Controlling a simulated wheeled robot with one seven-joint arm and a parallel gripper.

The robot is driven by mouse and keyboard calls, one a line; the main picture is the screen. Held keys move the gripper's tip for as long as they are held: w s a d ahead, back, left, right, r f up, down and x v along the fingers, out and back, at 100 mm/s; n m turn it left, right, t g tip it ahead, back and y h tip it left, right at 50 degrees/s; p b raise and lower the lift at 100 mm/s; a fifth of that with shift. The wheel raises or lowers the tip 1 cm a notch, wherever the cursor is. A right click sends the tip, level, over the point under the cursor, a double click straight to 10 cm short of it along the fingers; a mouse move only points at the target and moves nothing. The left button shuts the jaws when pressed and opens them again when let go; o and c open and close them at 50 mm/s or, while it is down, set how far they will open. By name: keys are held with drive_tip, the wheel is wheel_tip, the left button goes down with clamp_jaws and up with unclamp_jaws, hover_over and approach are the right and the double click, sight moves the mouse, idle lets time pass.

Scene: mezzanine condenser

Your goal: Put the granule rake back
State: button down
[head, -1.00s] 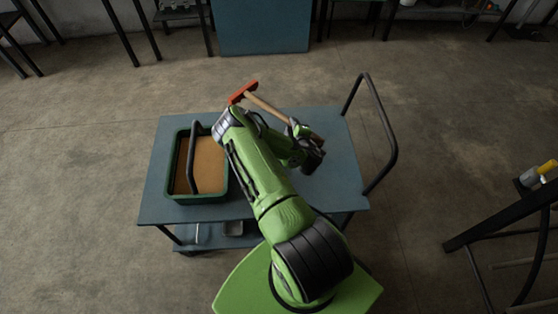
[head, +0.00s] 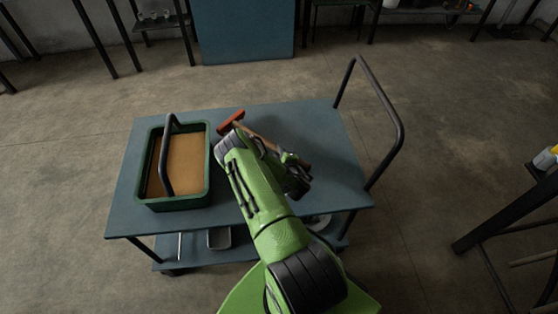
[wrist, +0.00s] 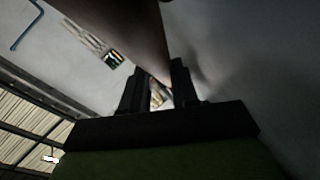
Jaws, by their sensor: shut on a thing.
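The granule rake has an orange-red head (head: 230,121) and a wooden handle (head: 265,143). It shows above the blue-grey trolley top (head: 330,150), head towards the upper left, handle slanting down to the right. My gripper (wrist: 158,82) is shut on the handle, which crosses the wrist view as a large dark brown shape (wrist: 128,28) between the fingers.
The trolley's black push handle (head: 391,105) rises at the right. The trolley top is bare between my arm and that handle. A lower shelf (head: 190,258) carries small metal items. A black-framed stand (head: 505,215) is at the far right. Open floor lies behind the trolley.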

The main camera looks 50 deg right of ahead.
drive_tip(key=shift+f+b, duration=0.35)
drive_tip(key=shift+f, duration=0.95)
drive_tip(key=c, duration=1.1)
unclamp_jaws()
